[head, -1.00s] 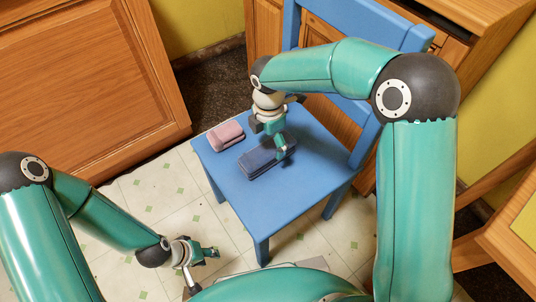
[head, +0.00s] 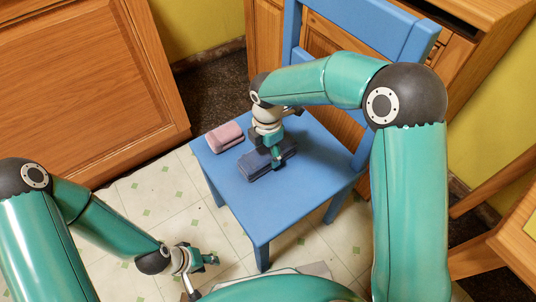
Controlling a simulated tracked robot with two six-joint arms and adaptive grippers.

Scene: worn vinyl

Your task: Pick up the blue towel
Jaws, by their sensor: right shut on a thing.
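The blue towel (head: 256,168) is a dark blue folded bundle on the seat of the blue chair (head: 262,212). My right gripper (head: 277,160) points down at the towel's right part and is shut on it. I cannot tell whether the towel is clear of the seat. My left gripper (head: 213,260) hangs low over the floor at the lower left, away from the chair. Its fingers are small in view and nothing shows between them.
A folded pink towel (head: 225,137) lies on the seat left of the blue one. The chair's backrest (head: 365,32) rises behind. Wooden cabinets (head: 80,85) stand at the left and back. The front of the seat is bare.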

